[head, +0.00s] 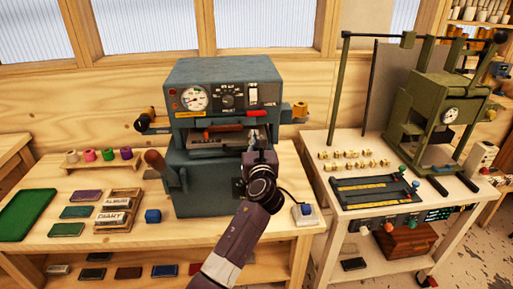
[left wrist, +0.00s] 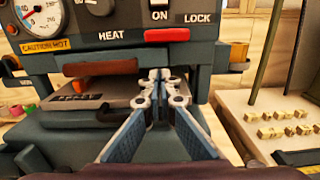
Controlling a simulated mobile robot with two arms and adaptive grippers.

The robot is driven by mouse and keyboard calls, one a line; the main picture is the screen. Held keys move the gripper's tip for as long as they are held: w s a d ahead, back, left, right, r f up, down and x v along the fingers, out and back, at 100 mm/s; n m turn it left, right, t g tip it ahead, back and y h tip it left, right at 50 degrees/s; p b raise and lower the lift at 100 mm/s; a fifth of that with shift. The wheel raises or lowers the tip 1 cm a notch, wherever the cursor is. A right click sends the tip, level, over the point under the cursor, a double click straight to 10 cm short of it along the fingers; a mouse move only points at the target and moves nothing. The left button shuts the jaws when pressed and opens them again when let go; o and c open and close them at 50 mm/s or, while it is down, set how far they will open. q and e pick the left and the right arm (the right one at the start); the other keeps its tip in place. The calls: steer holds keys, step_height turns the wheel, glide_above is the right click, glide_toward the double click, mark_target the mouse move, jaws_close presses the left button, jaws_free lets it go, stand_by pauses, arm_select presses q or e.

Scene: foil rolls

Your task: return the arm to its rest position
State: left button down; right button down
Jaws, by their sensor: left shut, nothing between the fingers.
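My left gripper (head: 256,135) is in front of the opening of the dark blue-grey press (head: 212,72), with its forearm coming up from the bottom of the head view. In the left wrist view the two fingers of my left gripper (left wrist: 160,76) meet at the tips, with nothing between them. Beside the fingertips, to the left, is the press's metal plate (left wrist: 75,102) with a red-brown handle (left wrist: 101,69) above it. I cannot tell whether the fingertips touch the press. My right gripper is in neither view.
Foil rolls (head: 107,154) stand on a wooden rack at the left. A green tray (head: 28,213), coloured blocks and a lettered wooden tray (head: 113,224) lie on the bench. A blue button box (head: 305,213) is right of my arm. An olive machine (head: 440,112) stands on the right table.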

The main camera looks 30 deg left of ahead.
arm_select(q)
steer(key=v, duration=0.6)
steer(key=s+d+f+n+g+h, duration=0.1)
steer(key=d+f+n+g+h, duration=0.1)
steer(key=f, duration=1.1)
steer(key=s+d+f+n+g+h, duration=0.1)
steer(key=s+d+f+n+h, duration=0.15)
steer(key=f, duration=1.05)
steer(key=s+d+f+n+g+h, duration=0.1)
steer(key=s+f+n, duration=0.1)
steer(key=s+f, duration=0.35)
steer(key=s+d+f+n+g+h, duration=0.1)
steer(key=s+f+n+g, duration=0.15)
steer(key=f, duration=0.65)
steer(key=s+f+n+g+h, duration=0.1)
steer(key=s+f+n, duration=0.1)
steer(key=s+f, duration=0.35)
steer(key=s+d+f+n+g+h, duration=0.1)
steer(key=s+f+n+g, duration=0.5)
steer(key=s+f, duration=1.25)
steer(key=s+f+n, duration=0.2)
steer(key=s+n, duration=0.3)
steer(key=s, duration=0.7)
steer(key=s+f+n, duration=0.2)
steer(key=s+n, duration=0.3)
steer(key=s, duration=0.7)
steer(key=shift+a+f+g+h, duration=0.3)
steer(key=shift+g+h, duration=0.05)
steer(key=shift+g, duration=0.1)
